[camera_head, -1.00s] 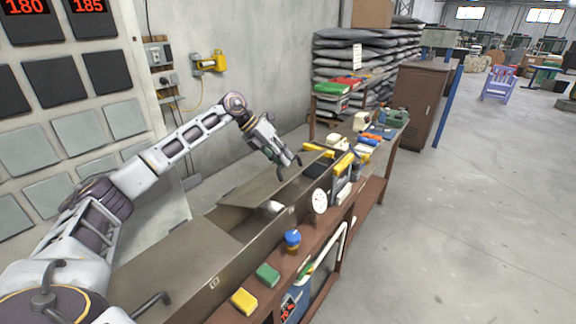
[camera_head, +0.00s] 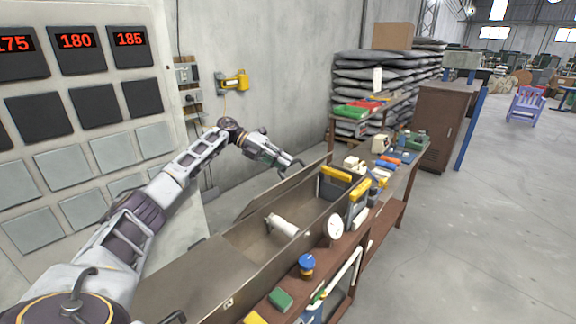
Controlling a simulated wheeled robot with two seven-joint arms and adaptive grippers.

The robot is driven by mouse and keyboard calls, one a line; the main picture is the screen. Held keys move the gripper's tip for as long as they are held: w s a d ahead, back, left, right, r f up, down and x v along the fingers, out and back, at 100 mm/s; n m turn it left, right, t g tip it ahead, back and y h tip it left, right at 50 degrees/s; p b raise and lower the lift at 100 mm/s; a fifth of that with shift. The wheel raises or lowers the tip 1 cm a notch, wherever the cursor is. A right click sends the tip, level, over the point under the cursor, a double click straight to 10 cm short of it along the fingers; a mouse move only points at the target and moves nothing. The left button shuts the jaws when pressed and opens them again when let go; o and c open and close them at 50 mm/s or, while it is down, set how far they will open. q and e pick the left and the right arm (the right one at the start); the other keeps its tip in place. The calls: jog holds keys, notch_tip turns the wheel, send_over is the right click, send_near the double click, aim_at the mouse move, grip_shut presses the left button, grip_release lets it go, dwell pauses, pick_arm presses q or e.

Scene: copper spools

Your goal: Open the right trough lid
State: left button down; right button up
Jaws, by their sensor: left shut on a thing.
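The long brown metal trough (camera_head: 262,275) runs along the bench. Its right lid (camera_head: 288,192) is swung up on the wall side, leaning steeply, and the right compartment stands open. My left gripper (camera_head: 290,168) is at the upper edge of this lid, shut on its dark handle, which the fingers partly hide. The left lid (camera_head: 190,290) lies flat and closed in the foreground. My right gripper is not in view.
On the bench ledge beside the trough stand a round white dial (camera_head: 334,227), a blue-topped knob (camera_head: 307,264) and a green block (camera_head: 281,299). A wall panel (camera_head: 85,140) with red digits is at left. A brown cabinet (camera_head: 443,125) stands beyond; the floor (camera_head: 480,240) at right is clear.

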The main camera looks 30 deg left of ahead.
pick_arm(q)
jog(key=a+p, duration=0.1)
jog(key=a, duration=0.5)
jog(key=shift+w+a+r, duration=0.15)
jog(key=shift+w+a, duration=0.15)
jog(key=shift+a, duration=0.1)
dwell(0.7)
jog(key=c, duration=1.7)
grip_release()
jog(key=shift+a, duration=0.1)
jog(key=shift+o, duration=1.1)
jog(key=shift+a, duration=0.15)
jog(key=shift+w, duration=0.1)
